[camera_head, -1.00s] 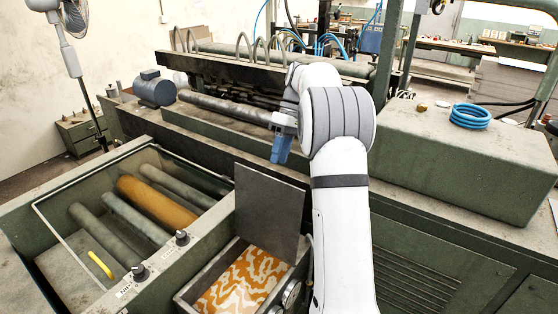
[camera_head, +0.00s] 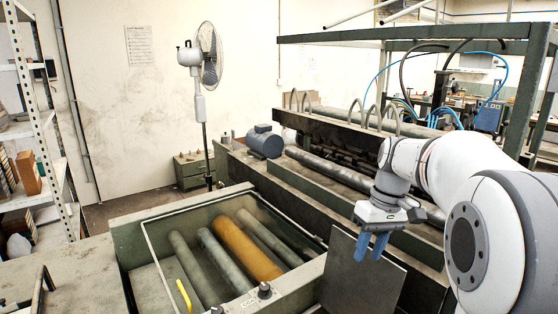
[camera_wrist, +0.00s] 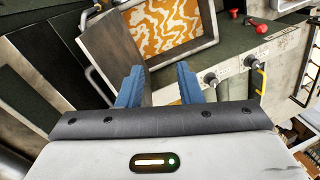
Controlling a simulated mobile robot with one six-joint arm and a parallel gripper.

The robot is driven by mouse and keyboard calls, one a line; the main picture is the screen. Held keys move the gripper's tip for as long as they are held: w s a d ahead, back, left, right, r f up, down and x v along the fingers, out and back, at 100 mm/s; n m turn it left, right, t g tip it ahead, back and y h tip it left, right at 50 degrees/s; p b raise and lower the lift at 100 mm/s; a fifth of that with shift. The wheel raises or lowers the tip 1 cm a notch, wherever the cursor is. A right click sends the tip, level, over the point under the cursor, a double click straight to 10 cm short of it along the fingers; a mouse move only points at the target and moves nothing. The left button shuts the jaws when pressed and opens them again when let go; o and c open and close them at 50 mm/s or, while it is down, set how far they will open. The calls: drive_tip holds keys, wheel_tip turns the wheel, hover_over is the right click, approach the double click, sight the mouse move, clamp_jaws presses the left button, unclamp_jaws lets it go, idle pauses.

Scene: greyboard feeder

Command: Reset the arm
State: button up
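My gripper (camera_head: 371,246) hangs from the white arm at the right of the head view, its blue fingers pointing down in front of a grey raised plate (camera_head: 362,275). In the wrist view my gripper (camera_wrist: 157,84) has its two blue fingers spread apart with nothing between them. Beyond the fingertips lies an open box with an orange and white patterned bottom (camera_wrist: 165,35). The raised plate stands beside the box in the wrist view (camera_wrist: 108,45).
A trough with several rollers (camera_head: 245,250) and a yellow handle (camera_head: 183,295) is left of my gripper. Knobs (camera_head: 264,290) sit on its front edge. A fan (camera_head: 208,55), blue motor (camera_head: 264,142) and shelf (camera_head: 35,160) stand behind and left. A green overhead frame (camera_head: 420,33) spans the back right.

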drive_tip(key=s+a+f+m+t+b, duration=0.1)
drive_tip(key=s+f, duration=0.2)
drive_tip(key=s, duration=0.3)
drive_tip(key=s+a+f+m+t+h+b, duration=0.1)
drive_tip(key=s+a+f+t, duration=0.1)
drive_tip(key=s, duration=0.4)
drive_tip(key=s+a+f+m+t+h+b, duration=0.1)
drive_tip(key=s+f, duration=0.3)
drive_tip(key=s, duration=0.3)
drive_tip(key=shift+a+f+m+b, duration=0.3)
drive_tip(key=shift+f+m, duration=0.1)
